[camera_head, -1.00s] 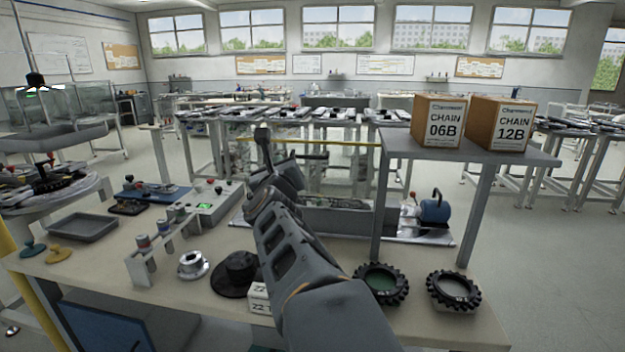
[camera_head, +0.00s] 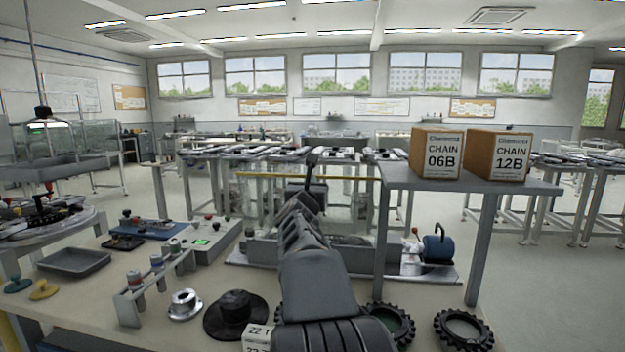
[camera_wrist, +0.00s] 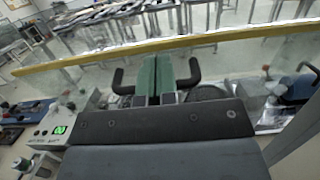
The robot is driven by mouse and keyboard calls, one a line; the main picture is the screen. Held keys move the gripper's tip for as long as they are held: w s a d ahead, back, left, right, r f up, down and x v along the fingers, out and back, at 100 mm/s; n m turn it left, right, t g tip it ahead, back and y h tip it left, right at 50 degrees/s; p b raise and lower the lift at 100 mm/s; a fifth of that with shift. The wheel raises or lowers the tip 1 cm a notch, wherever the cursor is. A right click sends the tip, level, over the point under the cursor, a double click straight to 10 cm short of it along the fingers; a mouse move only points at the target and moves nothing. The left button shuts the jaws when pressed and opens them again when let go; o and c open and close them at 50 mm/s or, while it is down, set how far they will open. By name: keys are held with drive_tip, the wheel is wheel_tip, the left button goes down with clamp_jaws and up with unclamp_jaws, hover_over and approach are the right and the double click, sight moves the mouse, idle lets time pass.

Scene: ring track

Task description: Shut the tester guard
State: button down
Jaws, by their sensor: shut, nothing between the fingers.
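The tester stands at the back of the bench, with a grey bed (camera_head: 262,250) and a blue motor (camera_head: 437,248) at its right end. Its guard looks like a clear panel with a yellow top edge (camera_head: 265,176), standing raised above the bed. In the wrist view the yellow edge (camera_wrist: 215,39) crosses the picture beyond my fingers. My gripper (camera_wrist: 158,80) is shut and empty, its green fingers side by side. A black handle-like part (camera_wrist: 191,72) shows on both sides of the fingers; contact cannot be told. In the head view my arm hides the middle of the tester.
A grey shelf (camera_head: 400,178) with boxes CHAIN 06B (camera_head: 437,152) and CHAIN 12B (camera_head: 498,155) stands close right of my arm.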

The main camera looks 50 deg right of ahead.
drive_tip(key=shift+x, duration=1.35)
drive_tip(key=shift+p, duration=0.4)
